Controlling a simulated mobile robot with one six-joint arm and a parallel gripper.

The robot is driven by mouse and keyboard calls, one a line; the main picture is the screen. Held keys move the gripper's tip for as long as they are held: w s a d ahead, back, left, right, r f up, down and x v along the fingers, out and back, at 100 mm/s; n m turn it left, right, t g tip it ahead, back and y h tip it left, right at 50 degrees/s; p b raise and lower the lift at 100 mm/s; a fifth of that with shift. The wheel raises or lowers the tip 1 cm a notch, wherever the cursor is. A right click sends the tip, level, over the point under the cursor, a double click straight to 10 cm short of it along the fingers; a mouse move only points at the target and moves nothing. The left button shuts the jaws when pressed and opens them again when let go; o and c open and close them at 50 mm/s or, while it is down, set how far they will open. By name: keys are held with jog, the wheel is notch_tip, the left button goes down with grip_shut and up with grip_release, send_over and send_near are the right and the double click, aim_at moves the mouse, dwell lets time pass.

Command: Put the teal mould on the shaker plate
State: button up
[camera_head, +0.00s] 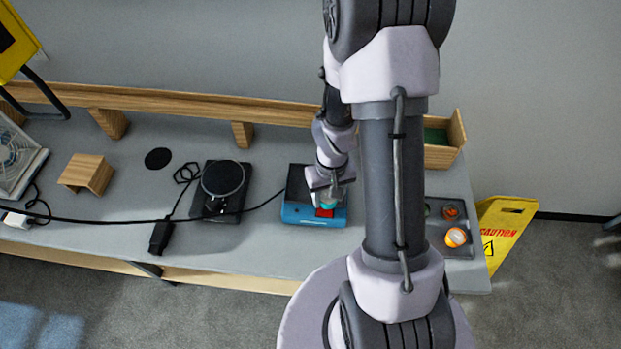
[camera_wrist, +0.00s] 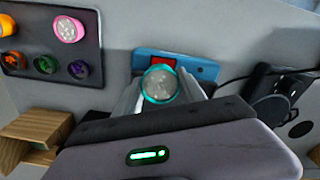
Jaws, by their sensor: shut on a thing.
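The teal mould (camera_wrist: 150,98) is round with a pale, speckled filling inside a teal rim. My gripper (camera_wrist: 161,88) is shut on it, one finger on each side. In the head view the teal mould (camera_head: 328,202) shows under my gripper (camera_head: 328,194), over the blue device with a dark flat top (camera_head: 297,184), which I take as the shaker plate. A red patch (camera_head: 324,213) shows at its front, beside the mould. The blue device (camera_wrist: 206,70) also shows behind the mould in the wrist view. I cannot tell whether the mould touches the plate.
A dark tray (camera_wrist: 92,22) holds several coloured moulds; my arm partly hides it in the head view. A black device with a round disc (camera_head: 222,180) stands left of the blue one, with cables (camera_head: 130,222) nearby. A wooden bin (camera_head: 441,157) stands at the back right.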

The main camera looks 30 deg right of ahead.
jog(key=w, duration=0.3)
jog(key=w+d, duration=0.1)
jog(key=w, duration=0.1)
jog(key=w+f, duration=0.1)
jog(key=w, duration=0.2)
jog(key=shift+w+d, duration=0.3)
jog(key=shift+d, duration=0.05)
jog(key=shift+f+b, duration=0.8)
jog(key=shift+f, duration=1.05)
jog(key=o, duration=1.4)
